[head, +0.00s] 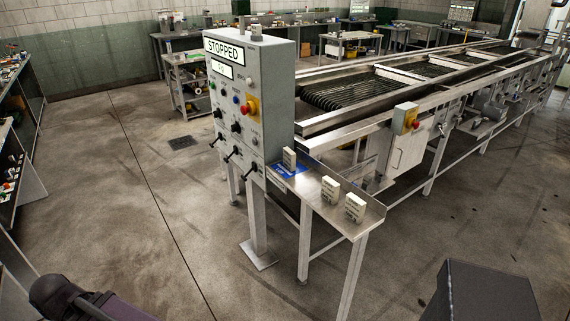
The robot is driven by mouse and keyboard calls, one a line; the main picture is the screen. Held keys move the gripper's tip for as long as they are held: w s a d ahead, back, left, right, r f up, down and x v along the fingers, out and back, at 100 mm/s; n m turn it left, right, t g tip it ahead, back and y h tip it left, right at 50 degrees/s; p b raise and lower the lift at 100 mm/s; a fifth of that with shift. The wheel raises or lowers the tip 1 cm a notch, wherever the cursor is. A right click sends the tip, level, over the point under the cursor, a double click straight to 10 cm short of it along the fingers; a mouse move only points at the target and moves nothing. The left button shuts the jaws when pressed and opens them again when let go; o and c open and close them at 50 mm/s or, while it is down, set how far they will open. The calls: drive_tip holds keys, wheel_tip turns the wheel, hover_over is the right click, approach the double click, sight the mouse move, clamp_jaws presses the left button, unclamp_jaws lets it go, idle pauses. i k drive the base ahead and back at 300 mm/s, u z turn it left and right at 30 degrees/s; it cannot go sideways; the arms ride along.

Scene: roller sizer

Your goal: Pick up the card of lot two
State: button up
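Three small cream cards or blocks with dark print stand on the narrow metal shelf (314,186) beside the control box, in the head view. One card (289,158) stands at the shelf's left end, on or beside a blue patch (285,171). A second card (330,190) stands near the middle. A third card (355,208) stands nearest the right end. The print is too small to read, so I cannot tell which is lot two. My gripper is not in view; only a dark part of my arm shows at the lower left.
The grey control box (250,95) reads STOPPED and carries knobs, levers and a red button. The long roller machine (420,90) runs back behind the shelf. Shelving (14,150) lines the left edge. The floor (120,190) left of the control box is clear.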

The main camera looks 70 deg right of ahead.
sight(290, 157)
drive_tip(key=z, duration=0.05)
drive_tip(key=i, duration=1)
drive_tip(key=z, duration=3.75)
drive_tip(key=i, duration=0.1)
drive_tip(key=u, duration=2)
